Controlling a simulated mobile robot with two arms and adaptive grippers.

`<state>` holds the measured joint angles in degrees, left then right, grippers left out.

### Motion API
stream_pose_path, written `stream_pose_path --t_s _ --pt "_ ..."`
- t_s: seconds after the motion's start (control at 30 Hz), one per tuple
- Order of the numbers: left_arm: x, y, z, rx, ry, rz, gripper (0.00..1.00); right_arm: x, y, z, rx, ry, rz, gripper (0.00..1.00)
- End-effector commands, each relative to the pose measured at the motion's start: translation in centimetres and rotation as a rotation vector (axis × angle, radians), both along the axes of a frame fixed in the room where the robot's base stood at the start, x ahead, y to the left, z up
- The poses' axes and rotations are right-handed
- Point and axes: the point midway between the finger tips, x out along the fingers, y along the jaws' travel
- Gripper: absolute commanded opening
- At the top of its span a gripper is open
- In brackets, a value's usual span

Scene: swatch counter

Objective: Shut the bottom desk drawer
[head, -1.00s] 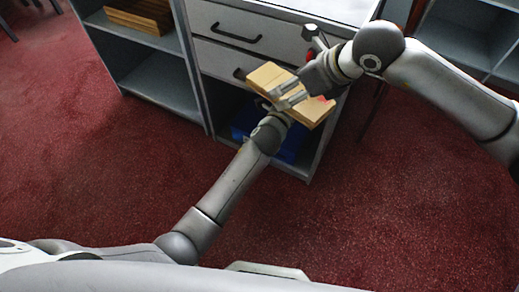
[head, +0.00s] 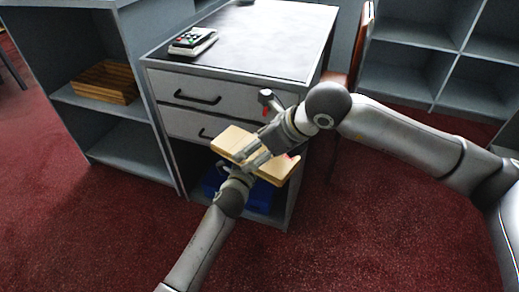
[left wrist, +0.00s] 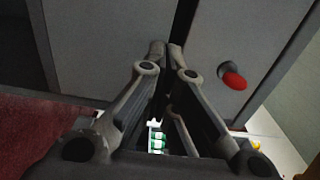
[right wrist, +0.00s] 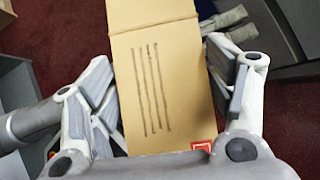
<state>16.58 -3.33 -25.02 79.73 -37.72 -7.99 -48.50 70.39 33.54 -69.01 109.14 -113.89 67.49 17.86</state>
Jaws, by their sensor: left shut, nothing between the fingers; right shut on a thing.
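The desk's bottom drawer (head: 180,123) is the lower of two light grey fronts with dark handles in the head view. It looks about level with the top drawer (head: 225,95); any small gap cannot be told. My left gripper (head: 240,163) is shut and empty, low in front of the desk beside the tan box. In the left wrist view its fingers (left wrist: 165,52) point at the seam between grey panels; contact cannot be told. My right gripper (head: 268,152) is shut on the tan box (right wrist: 160,85), which has dark stripes and partly hides the lower drawer.
A red-tipped dark knob (left wrist: 233,78) stands out on a grey panel. A blue bin (head: 262,197) sits in the open space below the drawers. A device with buttons (head: 192,41) lies on the desktop. A shelf (head: 120,145) stands left; red carpet (head: 90,230) is clear.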

Motion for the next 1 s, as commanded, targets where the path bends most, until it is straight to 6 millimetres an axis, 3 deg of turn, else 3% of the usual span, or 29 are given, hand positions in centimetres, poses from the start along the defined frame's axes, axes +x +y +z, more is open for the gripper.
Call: stream_pose_path --t_s 0.6,1.0 --pt "-8.0 3.1 -0.3 0.001 0.007 0.000 0.00 0.0 0.0 2.4 0.001 -0.001 0.000 0.51" --pt "-9.6 3.7 -0.3 -0.003 0.009 0.002 0.00 0.0 -0.1 2.7 0.001 -0.001 -0.003 0.51"
